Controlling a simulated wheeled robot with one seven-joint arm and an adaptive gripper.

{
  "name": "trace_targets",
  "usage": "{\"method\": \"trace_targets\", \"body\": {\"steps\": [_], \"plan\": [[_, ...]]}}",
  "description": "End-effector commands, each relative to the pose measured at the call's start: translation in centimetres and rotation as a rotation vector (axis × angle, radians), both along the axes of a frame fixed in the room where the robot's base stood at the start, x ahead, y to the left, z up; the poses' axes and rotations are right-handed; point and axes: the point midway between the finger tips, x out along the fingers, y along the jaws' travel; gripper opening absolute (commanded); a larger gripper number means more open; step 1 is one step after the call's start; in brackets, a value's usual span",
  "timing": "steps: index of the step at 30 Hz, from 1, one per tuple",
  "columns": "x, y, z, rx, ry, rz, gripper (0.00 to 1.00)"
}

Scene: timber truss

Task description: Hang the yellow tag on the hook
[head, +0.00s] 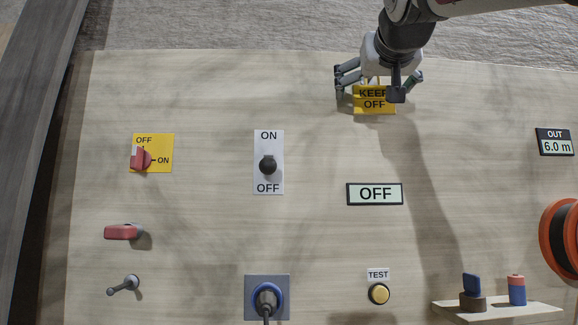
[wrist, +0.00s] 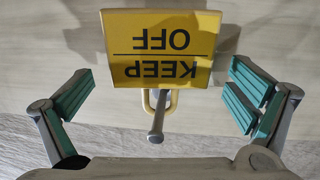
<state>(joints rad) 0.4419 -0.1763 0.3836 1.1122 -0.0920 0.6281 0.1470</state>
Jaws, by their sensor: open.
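The yellow tag (head: 374,104) reads KEEP OFF and is at the top of the wooden board in the head view. In the wrist view the tag (wrist: 161,48) appears upside down, with its yellow loop (wrist: 168,102) around a grey metal peg (wrist: 157,122), which looks like the hook. The tag's face is square to the wrist camera. My gripper (head: 378,80) is at the tag's top edge in the head view. In the wrist view my gripper (wrist: 160,100) is open, with its teal-padded fingers apart on either side of the loop and peg, not touching the tag.
The board also carries a red rotary switch (head: 142,159), an ON/OFF toggle (head: 268,165), an OFF display (head: 375,194), a red handle (head: 122,232), a blue socket (head: 267,297) and a yellow TEST button (head: 379,293). An orange reel (head: 556,240) and a small shelf (head: 497,311) are at right.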

Motion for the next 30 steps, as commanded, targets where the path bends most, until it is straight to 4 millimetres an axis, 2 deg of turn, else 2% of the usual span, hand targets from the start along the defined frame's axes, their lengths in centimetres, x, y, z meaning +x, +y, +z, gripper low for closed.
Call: {"method": "trace_targets", "body": {"steps": [5, 12, 18, 24, 26, 28, 30], "plan": [[-1.9, 0.4, 0.1, -0.001, -0.002, 0.001, 0.99], [-6.7, 0.9, 0.1, 0.000, -0.003, 0.001, 0.99], [-10.1, 1.3, 0.1, 0.000, -0.003, 0.001, 0.99], [-11.6, 1.4, -0.1, 0.000, 0.003, 0.001, 0.99], [-11.7, 1.3, -0.7, 0.001, 0.020, 0.000, 0.99], [-11.7, 1.2, -2.1, 0.006, 0.064, -0.001, 0.99], [-11.7, 0.9, -4.7, 0.010, 0.137, 0.000, 0.99]]}}
